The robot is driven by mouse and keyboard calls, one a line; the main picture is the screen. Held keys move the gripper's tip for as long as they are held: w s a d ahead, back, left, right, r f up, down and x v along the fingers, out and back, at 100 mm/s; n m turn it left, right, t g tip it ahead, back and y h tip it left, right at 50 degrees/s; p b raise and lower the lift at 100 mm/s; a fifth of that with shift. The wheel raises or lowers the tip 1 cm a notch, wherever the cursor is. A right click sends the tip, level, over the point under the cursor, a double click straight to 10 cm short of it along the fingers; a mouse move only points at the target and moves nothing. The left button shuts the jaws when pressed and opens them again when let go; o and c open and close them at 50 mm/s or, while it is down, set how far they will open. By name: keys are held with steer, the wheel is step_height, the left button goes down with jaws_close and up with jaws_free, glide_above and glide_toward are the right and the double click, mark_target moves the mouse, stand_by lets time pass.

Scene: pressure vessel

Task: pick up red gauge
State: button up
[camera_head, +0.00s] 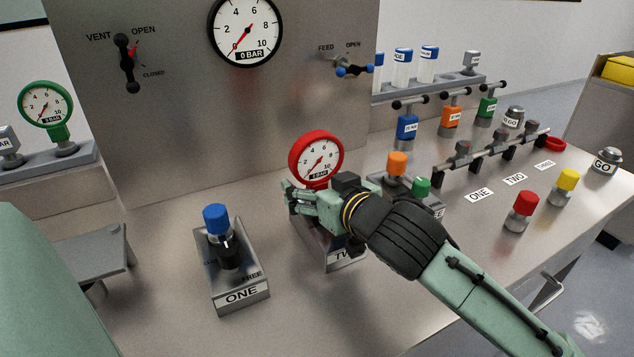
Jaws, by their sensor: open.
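The red gauge (316,160) stands upright near the middle of the bench, its round white dial facing me with a red needle. Its lower stem is largely hidden behind my gripper. My gripper (290,197) is open, with its fingers just below the dial, at the height of the gauge's neck. I cannot tell whether the fingers touch the gauge or surround its stem. Below it is the metal block labelled "TW..." (345,262), partly covered by my gripper and arm.
Block ONE (241,296) with a blue-topped fitting (216,219) stands to the left. A green gauge (46,105) sits on a left shelf. An orange-topped fitting (397,164) and green-topped fitting (421,189) stand close to the right of my gripper. The steel panel (170,150) rises behind.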

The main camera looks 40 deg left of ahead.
steer(key=shift+c, duration=0.3)
jaws_close()
stand_by(0.7)
steer(key=shift+s+r, duration=0.1)
